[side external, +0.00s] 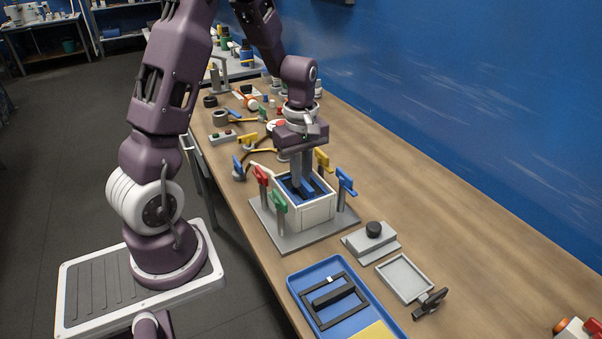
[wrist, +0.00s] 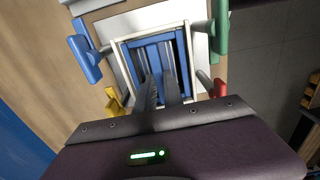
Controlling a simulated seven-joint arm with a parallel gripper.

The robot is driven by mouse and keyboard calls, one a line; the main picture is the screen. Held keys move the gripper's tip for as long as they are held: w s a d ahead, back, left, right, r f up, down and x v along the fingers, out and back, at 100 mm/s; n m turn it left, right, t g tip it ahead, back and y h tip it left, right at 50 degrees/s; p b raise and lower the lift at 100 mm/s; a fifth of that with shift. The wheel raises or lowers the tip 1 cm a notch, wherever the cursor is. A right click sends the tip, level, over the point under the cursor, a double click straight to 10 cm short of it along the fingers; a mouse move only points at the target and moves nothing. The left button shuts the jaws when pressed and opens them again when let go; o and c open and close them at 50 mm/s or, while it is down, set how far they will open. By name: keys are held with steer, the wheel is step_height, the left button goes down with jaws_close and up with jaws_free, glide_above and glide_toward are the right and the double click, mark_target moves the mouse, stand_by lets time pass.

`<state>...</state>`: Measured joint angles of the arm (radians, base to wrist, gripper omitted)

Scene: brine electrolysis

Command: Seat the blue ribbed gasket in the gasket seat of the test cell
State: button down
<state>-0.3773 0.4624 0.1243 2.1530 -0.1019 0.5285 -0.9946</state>
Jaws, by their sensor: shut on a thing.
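The test cell is a white open-topped box (side external: 306,214) on a grey base plate. The blue ribbed gasket (wrist: 133,58) lies inside its walls in the wrist view, with bars running across it; blue also shows inside the box in the side view (side external: 287,186). My gripper (side external: 303,188) points straight down into the box, its two grey fingers (wrist: 160,78) close together and shut on the gasket. The fingers hide part of the gasket. I cannot tell whether it lies flat on the seat underneath.
Red (side external: 261,175), green (side external: 279,199), blue (side external: 345,180) and yellow (side external: 322,160) clamp handles stand around the box. In front are a blue tray (side external: 297,284) with a black frame, a black-knobbed grey block (side external: 371,243) and a grey framed plate (side external: 404,277). Several small items crowd behind.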

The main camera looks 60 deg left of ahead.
steer(key=c, duration=1.5)
jaws_free()
steer(key=shift+o, duration=0.2)
step_height(320, 180, up, 13)
steer(key=d, duration=0.1)
steer(key=s+d+r+m+t, duration=0.2)
steer(key=s+d+m, duration=0.5)
steer(key=s+m, duration=0.1)
steer(key=s+d+r+m+t, duration=0.3)
steer(key=s+d+m, duration=0.4)
steer(key=m, duration=0.3)
steer(key=shift+s+d+t, duration=0.25)
steer(key=shift+s+t, duration=0.05)
steer(key=shift+s, duration=0.4)
steer(key=shift+r, duration=0.1)
